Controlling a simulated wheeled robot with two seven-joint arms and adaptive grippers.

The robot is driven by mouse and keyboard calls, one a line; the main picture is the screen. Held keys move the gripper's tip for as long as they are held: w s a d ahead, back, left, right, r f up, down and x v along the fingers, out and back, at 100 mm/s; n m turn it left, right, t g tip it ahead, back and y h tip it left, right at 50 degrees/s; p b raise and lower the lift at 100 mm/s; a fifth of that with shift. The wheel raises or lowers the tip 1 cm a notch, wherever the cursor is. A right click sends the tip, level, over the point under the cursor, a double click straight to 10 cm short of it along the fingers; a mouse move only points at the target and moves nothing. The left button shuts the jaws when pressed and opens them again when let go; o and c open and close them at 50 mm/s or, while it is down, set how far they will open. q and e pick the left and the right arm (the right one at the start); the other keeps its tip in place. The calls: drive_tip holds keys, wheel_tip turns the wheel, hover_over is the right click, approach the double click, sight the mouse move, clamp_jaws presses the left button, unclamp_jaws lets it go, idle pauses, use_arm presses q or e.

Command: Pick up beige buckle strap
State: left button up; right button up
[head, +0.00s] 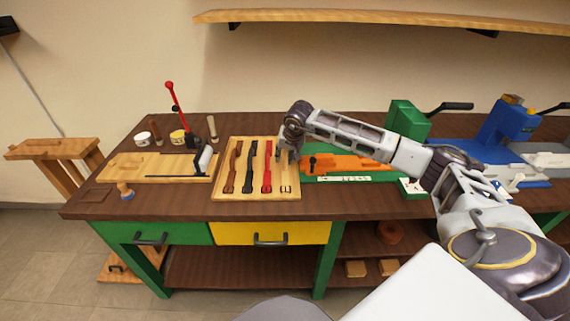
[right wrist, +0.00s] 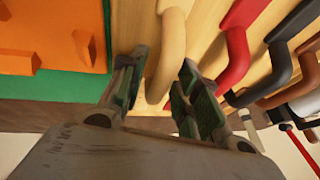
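The beige buckle strap (head: 286,188) lies at the right end of a row of straps on a light wooden tray (head: 255,197). Its lower end shows in the head view; its upper part is hidden behind my right gripper (head: 288,154). In the right wrist view the beige strap (right wrist: 171,40) runs down between the two fingers of my right gripper (right wrist: 160,82). The fingers are apart, one on each side of the strap, with a gap visible on the right side. My left gripper is in neither view.
A red strap (head: 266,170), a black strap (head: 250,170) and a brown strap (head: 232,170) lie left of the beige one. A green base with an orange block (head: 345,165) stands close on the right. A red-handled press (head: 178,110) stands at the left.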

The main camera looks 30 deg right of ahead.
sight(285, 152)
clamp_jaws()
drive_tip(key=shift+r, duration=0.1)
drive_tip(key=shift+r, duration=4.95)
